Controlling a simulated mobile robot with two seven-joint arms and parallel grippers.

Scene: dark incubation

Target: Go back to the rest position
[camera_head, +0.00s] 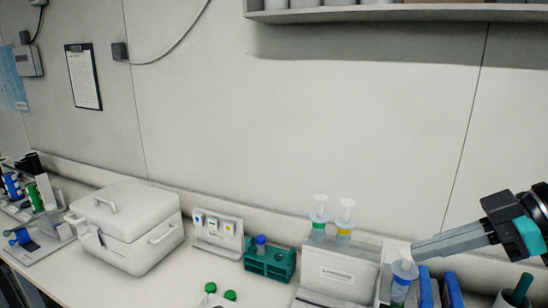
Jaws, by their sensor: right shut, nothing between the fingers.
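My right gripper (418,249) reaches in from the right edge. Its grey fingers are shut with nothing between them and point left. The fingertips are right by a blue-and-clear vessel with a white top (404,270); I cannot tell whether they touch it. My left gripper is not in view.
Two white-topped pieces, one with a green band (318,232) and one with a yellow band (344,234), stand by a white box (337,272). A teal rack (270,262), a white lidded box (125,225) and green caps (230,295) are further left. A shelf (390,14) hangs above.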

